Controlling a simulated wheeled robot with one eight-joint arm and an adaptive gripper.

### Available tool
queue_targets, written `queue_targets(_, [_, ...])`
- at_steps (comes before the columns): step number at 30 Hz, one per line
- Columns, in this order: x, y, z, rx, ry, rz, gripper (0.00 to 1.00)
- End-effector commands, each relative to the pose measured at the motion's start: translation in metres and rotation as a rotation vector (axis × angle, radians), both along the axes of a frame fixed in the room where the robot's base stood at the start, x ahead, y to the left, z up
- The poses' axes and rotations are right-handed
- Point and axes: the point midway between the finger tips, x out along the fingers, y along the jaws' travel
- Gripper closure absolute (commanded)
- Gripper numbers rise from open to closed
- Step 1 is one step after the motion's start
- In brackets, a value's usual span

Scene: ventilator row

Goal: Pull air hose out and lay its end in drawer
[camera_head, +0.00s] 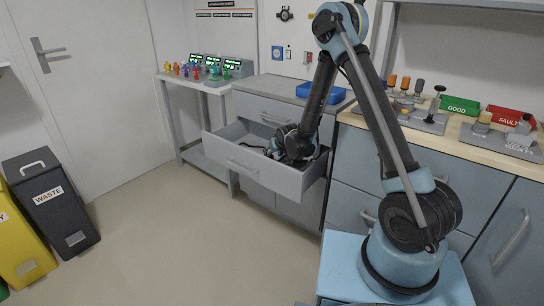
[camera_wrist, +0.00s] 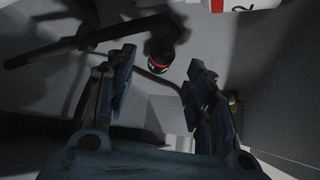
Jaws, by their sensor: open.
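The drawer (camera_head: 225,158) is pulled open from the grey cabinet in the head view. My gripper (camera_head: 276,152) is lowered into it. In the wrist view my gripper (camera_wrist: 160,80) is open, with its two fingers apart. A dark hose end with a red ring (camera_wrist: 161,60) lies just beyond the fingertips, on the drawer's grey inside (camera_wrist: 215,45). A thick dark length, which may be hose or its shadow, runs to the left from it. Nothing shows clasped between the fingers. In the head view my arm hides most of the drawer's contents.
A blue tray (camera_head: 318,92) sits on the cabinet top above the drawer. A side table with colored connectors (camera_head: 188,70) stands to the left. Green and red bins (camera_head: 460,106) and metal fixtures are on the right worktop. The floor before the drawer is clear.

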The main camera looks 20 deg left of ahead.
Motion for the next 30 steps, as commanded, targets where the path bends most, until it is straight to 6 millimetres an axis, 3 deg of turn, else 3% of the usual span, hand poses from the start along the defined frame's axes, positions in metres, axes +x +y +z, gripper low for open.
queue_targets(15, [-0.038, -0.029, 0.051, 0.0, 0.001, 0.001, 0.51])
queue_targets(30, [-0.047, -0.035, 0.079, 0.001, 0.0, 0.001, 0.51])
